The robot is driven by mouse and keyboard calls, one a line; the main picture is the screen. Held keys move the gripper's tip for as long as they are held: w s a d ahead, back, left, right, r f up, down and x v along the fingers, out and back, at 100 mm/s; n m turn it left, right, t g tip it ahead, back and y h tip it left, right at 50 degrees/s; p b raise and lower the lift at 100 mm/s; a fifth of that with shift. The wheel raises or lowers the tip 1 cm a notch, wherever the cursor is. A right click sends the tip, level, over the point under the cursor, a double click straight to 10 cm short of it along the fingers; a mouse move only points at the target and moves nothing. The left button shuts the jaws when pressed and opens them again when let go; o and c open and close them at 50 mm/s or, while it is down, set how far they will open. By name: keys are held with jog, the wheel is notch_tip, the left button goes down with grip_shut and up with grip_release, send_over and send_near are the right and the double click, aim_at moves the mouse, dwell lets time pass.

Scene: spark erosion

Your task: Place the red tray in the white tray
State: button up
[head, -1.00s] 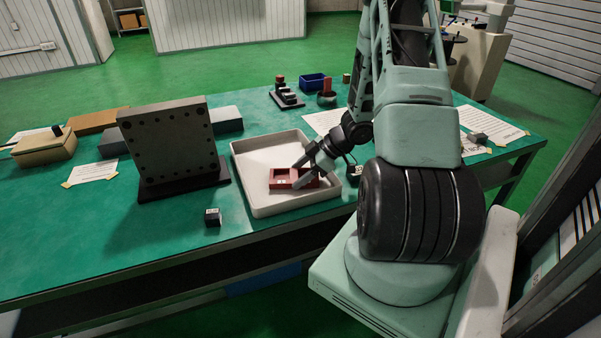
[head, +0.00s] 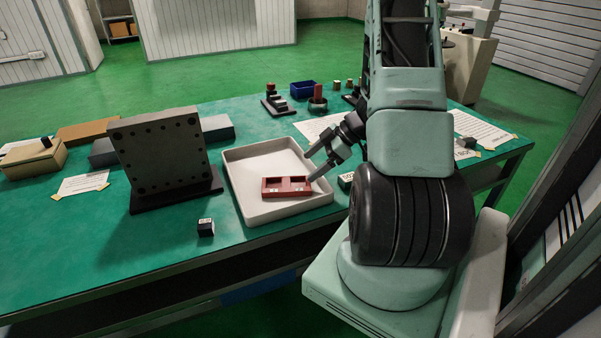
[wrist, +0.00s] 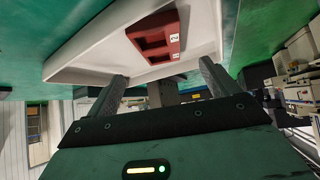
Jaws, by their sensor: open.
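The red tray (head: 286,187) is a small block-like tray with two compartments. It lies inside the white tray (head: 246,206), near its front right part, and appears flat on the floor of it. In the wrist view the red tray (wrist: 157,37) shows with small white labels on its near edge, inside the white tray (wrist: 85,62). My gripper (head: 313,167) is open and empty, just above and to the right of the red tray, apart from it. In the wrist view the two fingers of my gripper (wrist: 163,85) are spread wide with nothing between them.
A dark upright plate with holes (head: 160,152) stands left of the white tray. A small black labelled cube (head: 206,227) lies in front, another dark block (head: 346,181) lies right of the tray. A blue bin (head: 303,89) and small parts stand behind.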

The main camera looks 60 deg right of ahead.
jog(key=w+a+r+t+h, duration=0.1)
jog(key=w+a+r+h, duration=0.1)
jog(key=w+a+r, duration=0.35)
jog(key=w+a+r+h, duration=0.1)
jog(key=w+a+r, duration=0.15)
jog(key=w, duration=0.55)
jog(key=w+a+r+h, duration=0.2)
jog(key=w+a+r, duration=0.1)
jog(key=a, duration=0.7)
jog(key=s+a+r+m+g, duration=0.15)
jog(key=s+a, duration=0.25)
jog(key=a, duration=0.7)
jog(key=s+a+g, duration=0.3)
jog(key=s+a, duration=0.5)
jog(key=s, duration=0.4)
jog(key=s+a+r+n+g, duration=0.1)
jog(key=s+a+g, duration=0.2)
jog(key=s+a, duration=0.5)
jog(key=s, duration=0.4)
jog(key=shift+s+r, duration=0.3)
jog(key=shift+g, duration=0.25)
